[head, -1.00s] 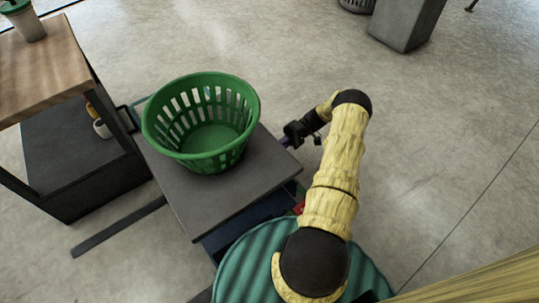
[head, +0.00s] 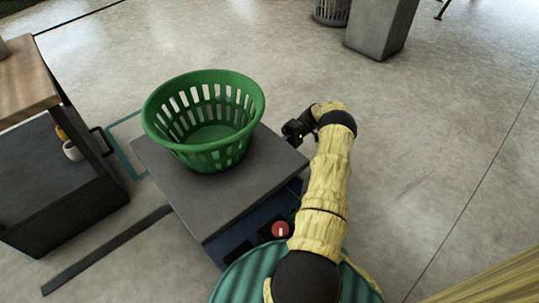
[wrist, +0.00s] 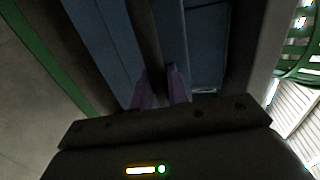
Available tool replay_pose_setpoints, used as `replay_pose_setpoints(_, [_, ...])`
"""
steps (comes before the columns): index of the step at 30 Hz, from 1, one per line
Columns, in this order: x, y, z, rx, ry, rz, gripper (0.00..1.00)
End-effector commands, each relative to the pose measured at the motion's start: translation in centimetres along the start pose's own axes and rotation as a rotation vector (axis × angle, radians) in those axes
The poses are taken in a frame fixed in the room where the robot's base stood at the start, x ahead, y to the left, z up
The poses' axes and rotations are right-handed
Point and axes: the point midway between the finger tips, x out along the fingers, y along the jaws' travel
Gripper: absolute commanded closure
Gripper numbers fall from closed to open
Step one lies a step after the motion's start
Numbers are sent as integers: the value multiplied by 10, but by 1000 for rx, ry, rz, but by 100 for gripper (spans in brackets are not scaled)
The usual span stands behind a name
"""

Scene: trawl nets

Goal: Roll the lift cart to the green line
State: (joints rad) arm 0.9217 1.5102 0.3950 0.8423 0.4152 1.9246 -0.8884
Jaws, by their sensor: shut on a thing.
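The lift cart has a flat grey top (head: 190,200) and a blue body (head: 262,218) with a red round button (head: 281,230). A green slatted basket (head: 204,120) stands upright on the top. My gripper (head: 291,138) is at the cart's right edge. In the wrist view its purple fingers (wrist: 160,88) are shut on a dark bar (wrist: 147,35) against the blue body; the grip is dim. A thin teal-green line (head: 124,133) shows on the floor left of the cart, partly hidden. A green strip (wrist: 50,60) crosses the wrist view's left side; I cannot tell whether it is that line.
A wooden-topped bench (head: 25,80) with a dark lower shelf (head: 45,190) stands at left, holding a white cup (head: 72,151). A dark strip (head: 105,250) lies on the floor there. A grey bin (head: 380,25) stands at the back. Floor to the right is clear.

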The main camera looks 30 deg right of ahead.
Motion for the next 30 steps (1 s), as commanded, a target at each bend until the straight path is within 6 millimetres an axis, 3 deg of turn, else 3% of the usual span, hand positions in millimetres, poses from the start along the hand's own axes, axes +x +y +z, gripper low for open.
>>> replay_pose_setpoints(1, [-8, 8, 4, 4, 15, 11, 100])
replay_pose_setpoints(5, [-17, 8, 9, 8, 26, 10, 100])
replay_pose_setpoints(15, [-21, 7, 12, 12, 27, 10, 100])
replay_pose_setpoints(16, [-21, 7, 12, 12, 27, 10, 82])
replay_pose_setpoints(19, [-21, 7, 12, 12, 26, 10, 64])
replay_pose_setpoints(30, [-19, 0, 8, 6, 23, 6, 64])
